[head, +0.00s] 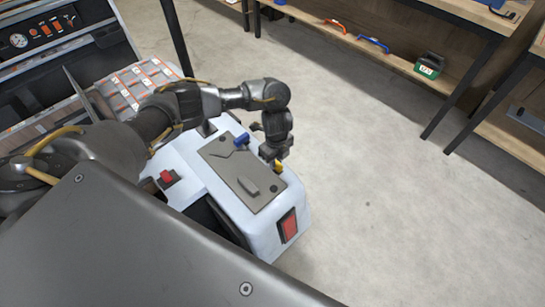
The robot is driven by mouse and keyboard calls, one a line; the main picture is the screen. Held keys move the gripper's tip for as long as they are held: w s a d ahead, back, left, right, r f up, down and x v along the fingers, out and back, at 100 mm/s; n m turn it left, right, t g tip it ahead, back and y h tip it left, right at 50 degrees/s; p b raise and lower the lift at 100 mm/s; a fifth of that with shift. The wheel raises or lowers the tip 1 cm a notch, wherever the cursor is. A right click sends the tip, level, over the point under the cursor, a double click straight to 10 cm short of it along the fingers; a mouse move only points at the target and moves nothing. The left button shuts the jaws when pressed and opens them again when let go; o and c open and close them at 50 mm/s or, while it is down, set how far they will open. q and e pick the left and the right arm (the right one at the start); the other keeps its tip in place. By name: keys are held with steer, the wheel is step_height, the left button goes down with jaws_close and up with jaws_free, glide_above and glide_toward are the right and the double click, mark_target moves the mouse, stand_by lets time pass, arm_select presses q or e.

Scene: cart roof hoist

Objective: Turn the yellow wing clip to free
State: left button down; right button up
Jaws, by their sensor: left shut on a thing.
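The yellow wing clip (278,166) sits at the far right edge of the cart's white roof, beside the grey hatch panel (222,167). Only a small part of it shows below my left gripper (275,157). My left gripper points down over it and is shut on it. A blue clip (241,140) stands at the panel's upper edge, left of the gripper. My right gripper is not in view.
The white cart body (263,230) has a red light (288,226) on its end and a red switch (167,177) on its left side. A shelf with a green box (429,66) stands at the back right. The floor right of the cart is clear.

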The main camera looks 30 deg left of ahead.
mark_target(277, 161)
arm_select(q)
steer(key=c, duration=1.3)
jaws_free()
steer(key=shift+w+d+r, duration=0.1)
steer(key=shift+w, duration=0.2)
steer(key=shift+s, duration=0.1)
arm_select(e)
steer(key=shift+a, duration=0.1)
arm_select(q)
step_height(277, 161, up, 5)
steer(key=shift+f+p, duration=0.1)
steer(key=shift+p, duration=0.95)
step_height(277, 161, up, 6)
steer(key=shift+p, duration=0.65)
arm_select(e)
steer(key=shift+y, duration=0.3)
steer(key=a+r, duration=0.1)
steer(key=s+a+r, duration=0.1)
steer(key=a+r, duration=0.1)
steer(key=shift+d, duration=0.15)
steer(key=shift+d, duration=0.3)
